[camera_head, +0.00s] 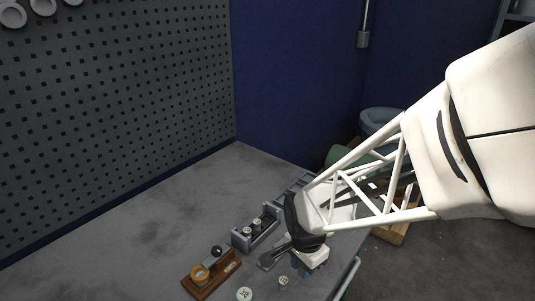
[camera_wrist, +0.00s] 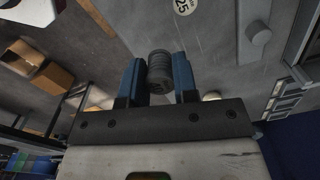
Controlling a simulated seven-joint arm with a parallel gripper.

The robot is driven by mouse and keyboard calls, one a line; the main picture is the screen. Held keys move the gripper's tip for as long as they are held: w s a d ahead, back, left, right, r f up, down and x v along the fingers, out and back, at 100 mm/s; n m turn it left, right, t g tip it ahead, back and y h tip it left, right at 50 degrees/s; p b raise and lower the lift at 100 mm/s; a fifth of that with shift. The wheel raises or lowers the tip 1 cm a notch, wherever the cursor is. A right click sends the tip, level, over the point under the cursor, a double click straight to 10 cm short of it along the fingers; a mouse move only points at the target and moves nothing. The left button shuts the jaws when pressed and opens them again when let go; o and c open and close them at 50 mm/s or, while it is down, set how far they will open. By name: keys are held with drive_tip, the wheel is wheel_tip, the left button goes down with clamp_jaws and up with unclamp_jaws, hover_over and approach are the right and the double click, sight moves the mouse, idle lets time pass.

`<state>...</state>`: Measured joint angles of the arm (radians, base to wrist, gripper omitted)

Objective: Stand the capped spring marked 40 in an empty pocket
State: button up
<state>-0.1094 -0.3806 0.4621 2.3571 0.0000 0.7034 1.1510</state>
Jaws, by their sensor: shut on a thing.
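My gripper (camera_wrist: 157,75) is shut on a dark grey ribbed cylinder, a spring (camera_wrist: 160,72), held between two blue fingers in the wrist view. Its marking is not readable. In the head view my gripper (camera_head: 311,263) is low over the front right of the bench, and the held spring cannot be made out. A grey pocketed rack (camera_head: 239,243) stands left of the gripper, with light-capped pieces (camera_head: 257,223) in it. Two loose pieces with pale marked caps, one (camera_head: 244,294) and another (camera_head: 283,281), stand nearer the front. A cap marked 25 (camera_wrist: 183,6) shows in the wrist view.
A brown wooden stand (camera_head: 207,284) with a yellow ring and black knob is left of the rack. A dark grey fixture (camera_head: 267,261) lies between rack and gripper. The perforated panel (camera_head: 110,110) borders the bench; its back left surface is clear.

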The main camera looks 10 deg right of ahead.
drive_tip(key=r, duration=0.1)
hover_over(266, 221)
drive_tip(key=shift+r, duration=0.2)
drive_tip(key=shift+f, duration=0.2)
idle(0.4)
drive_tip(key=shift+f, duration=2.55)
drive_tip(key=shift+f, duration=0.65)
drive_tip(key=o, duration=0.9)
drive_tip(key=shift+c, duration=0.2)
